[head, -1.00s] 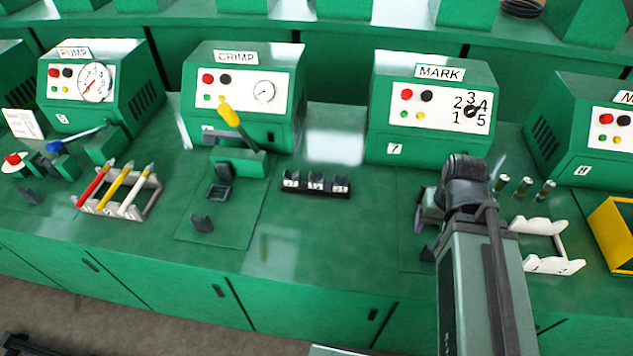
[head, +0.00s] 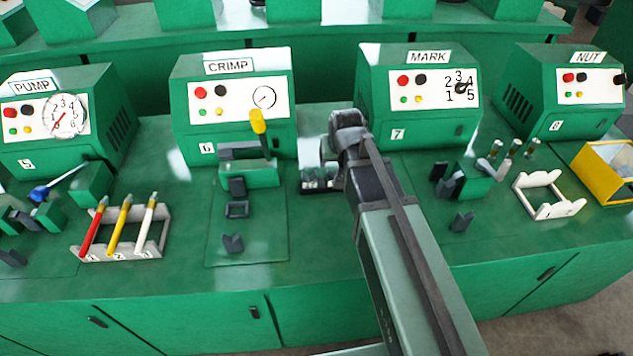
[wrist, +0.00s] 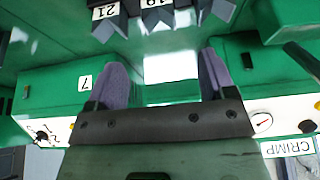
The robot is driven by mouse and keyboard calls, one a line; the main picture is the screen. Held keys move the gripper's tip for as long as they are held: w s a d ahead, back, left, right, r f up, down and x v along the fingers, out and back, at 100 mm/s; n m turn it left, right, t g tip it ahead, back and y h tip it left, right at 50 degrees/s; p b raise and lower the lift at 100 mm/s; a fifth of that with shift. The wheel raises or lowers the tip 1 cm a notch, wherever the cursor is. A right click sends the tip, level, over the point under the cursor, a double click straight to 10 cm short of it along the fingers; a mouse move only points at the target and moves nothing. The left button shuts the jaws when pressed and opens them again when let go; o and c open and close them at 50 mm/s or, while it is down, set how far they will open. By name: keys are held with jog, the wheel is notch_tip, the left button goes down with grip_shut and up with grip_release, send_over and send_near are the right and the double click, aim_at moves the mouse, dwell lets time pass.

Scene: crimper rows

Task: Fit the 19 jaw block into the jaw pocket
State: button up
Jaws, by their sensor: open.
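The 19 jaw block (wrist: 158,14) is the middle dark block of a row at the top of the wrist view, with a white label. In the head view the block rack (head: 318,187) stands right of the CRIMP pad, partly hidden by my arm. My gripper (wrist: 162,62) is open and empty, its two purple fingers wide apart and short of the blocks in the picture. In the head view its fingers (head: 328,152) are small and partly hidden, by the rack. A square dark frame on the CRIMP pad, seemingly the jaw pocket (head: 237,209), looks empty.
The CRIMP machine (head: 235,110) has a yellow-tipped lever (head: 258,122) above the pad. A dark upright piece (head: 232,243) stands at the pad's front. The MARK machine (head: 420,95) is right. The front bench strip is clear.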

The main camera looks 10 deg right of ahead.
jog(key=b, duration=0.5)
send_over(335, 174)
jog(key=s, duration=0.3)
notch_tip(335, 174, down, 6)
jog(key=shift+w+a+r, duration=0.1)
jog(key=shift+w+r, duration=0.05)
jog(key=shift+r, duration=0.2)
jog(key=b+x, duration=0.4)
jog(key=x, duration=0.1)
jog(key=shift+a+f+b, duration=0.1)
jog(key=shift+f+b, duration=0.15)
jog(key=shift+b, duration=0.15)
jog(key=shift+r, duration=0.25)
jog(key=c, duration=1.3)
